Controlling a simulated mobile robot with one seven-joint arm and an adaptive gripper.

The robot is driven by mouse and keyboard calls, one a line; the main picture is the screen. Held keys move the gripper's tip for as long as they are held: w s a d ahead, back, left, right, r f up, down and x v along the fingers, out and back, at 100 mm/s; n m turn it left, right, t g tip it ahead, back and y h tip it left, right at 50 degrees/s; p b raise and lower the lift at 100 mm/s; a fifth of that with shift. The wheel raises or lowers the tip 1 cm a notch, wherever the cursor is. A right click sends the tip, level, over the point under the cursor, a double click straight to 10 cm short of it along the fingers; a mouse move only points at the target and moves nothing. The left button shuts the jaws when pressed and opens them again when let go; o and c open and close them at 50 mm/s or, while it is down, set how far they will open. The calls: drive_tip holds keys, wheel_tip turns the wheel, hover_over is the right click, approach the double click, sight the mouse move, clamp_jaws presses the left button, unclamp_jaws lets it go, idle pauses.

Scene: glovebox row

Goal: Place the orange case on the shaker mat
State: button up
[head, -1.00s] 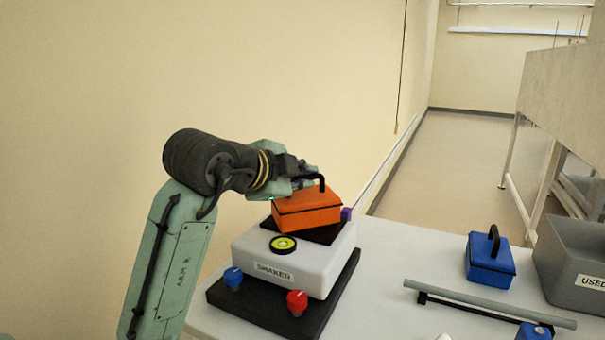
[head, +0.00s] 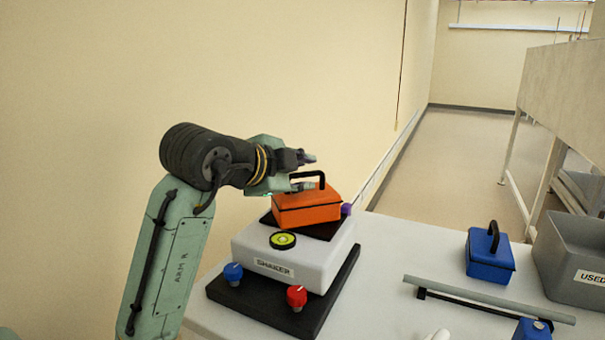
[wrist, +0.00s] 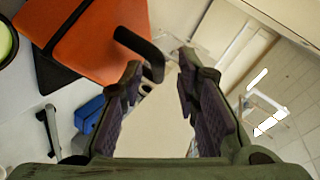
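The orange case (head: 305,208) with a black lid handle (head: 321,178) sits upright on the dark shaker mat (head: 327,232), on top of the white shaker. Part of the mat shows at the case's front and right; the rest is hidden under it. My gripper (head: 306,172) is beside and just left of the handle in the head view, with its fingers spread. In the wrist view, the orange case (wrist: 98,38) fills the upper left. There the gripper (wrist: 158,62) is open, with the handle's bend near the left fingertip and nothing gripped.
The white shaker (head: 290,258) stands on a black base with a blue knob (head: 233,273) and a red knob (head: 297,296). A blue case (head: 490,258), a grey bar (head: 490,300) and a grey USED bin (head: 575,255) are to the right. Table between is clear.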

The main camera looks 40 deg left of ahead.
drive_tip(key=b+v, duration=0.2)
drive_tip(key=v, duration=0.9)
drive_tip(key=shift+s+r, duration=0.2)
drive_tip(key=shift+s, duration=0.05)
